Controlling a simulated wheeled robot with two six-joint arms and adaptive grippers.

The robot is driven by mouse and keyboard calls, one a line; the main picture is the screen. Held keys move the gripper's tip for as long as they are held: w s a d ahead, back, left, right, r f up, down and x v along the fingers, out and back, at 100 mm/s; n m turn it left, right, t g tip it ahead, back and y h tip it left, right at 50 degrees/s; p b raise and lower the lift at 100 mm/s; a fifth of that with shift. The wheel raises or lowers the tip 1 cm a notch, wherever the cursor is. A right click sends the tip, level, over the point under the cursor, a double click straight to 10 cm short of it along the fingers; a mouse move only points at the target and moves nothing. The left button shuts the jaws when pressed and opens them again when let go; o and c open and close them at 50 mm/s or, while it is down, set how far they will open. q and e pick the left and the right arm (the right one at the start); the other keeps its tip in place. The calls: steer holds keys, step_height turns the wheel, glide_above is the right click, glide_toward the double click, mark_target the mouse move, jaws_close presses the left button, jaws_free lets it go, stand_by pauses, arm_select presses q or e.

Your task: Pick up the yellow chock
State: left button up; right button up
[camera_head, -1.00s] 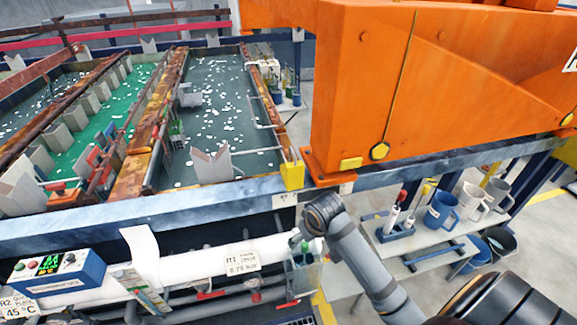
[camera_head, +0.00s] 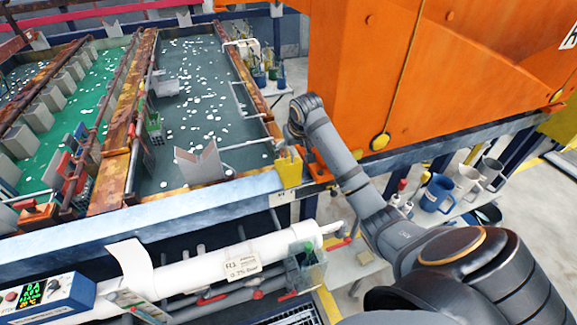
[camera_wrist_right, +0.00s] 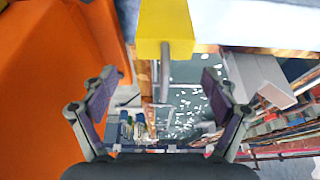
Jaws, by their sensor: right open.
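A yellow block (camera_head: 289,170), which looks like the yellow chock, sits on the tank's near right corner beside the orange frame. In the right wrist view the yellow block (camera_wrist_right: 165,25) is at the top centre, with a grey rod or handle sticking out of it between the finger lines. My right gripper (camera_head: 287,148) is just above the block in the head view. In the wrist view my right gripper (camera_wrist_right: 161,88) has its fingers spread, with the block beyond the fingertips and nothing held. My left gripper is not in view.
The orange frame (camera_head: 440,70) stands close on the right of my right arm. Tanks (camera_head: 200,100) of liquid lie beyond, with a grey V-shaped plate (camera_head: 200,164) at the near edge. A white pipe (camera_head: 200,270) runs below the ledge. Mugs (camera_head: 437,193) stand on a low shelf at right.

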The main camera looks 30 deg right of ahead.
mark_target(288, 159)
steer(key=shift+w+f, duration=0.3)
steer(key=shift+f, duration=0.15)
steer(key=shift+w+f, duration=0.2)
steer(key=shift+w, duration=0.05)
steer(key=shift+p+x, duration=0.8)
steer(key=shift+p, duration=0.2)
steer(key=p+x, duration=0.1)
steer(key=x, duration=0.1)
steer(key=shift+w+a+f, duration=0.1)
steer(key=shift+f, duration=0.2)
steer(key=shift+w+f, duration=0.2)
steer(key=shift+f, duration=0.25)
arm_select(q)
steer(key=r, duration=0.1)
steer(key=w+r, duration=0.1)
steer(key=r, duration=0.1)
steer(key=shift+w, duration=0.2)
arm_select(e)
steer(key=shift+r, duration=0.1)
jaws_close()
step_height(288, 159, up, 9)
steer(key=b, duration=0.4)
steer(key=shift+r, duration=0.5)
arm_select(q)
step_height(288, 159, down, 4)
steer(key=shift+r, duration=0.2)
arm_select(e)
steer(key=shift+f, duration=0.1)
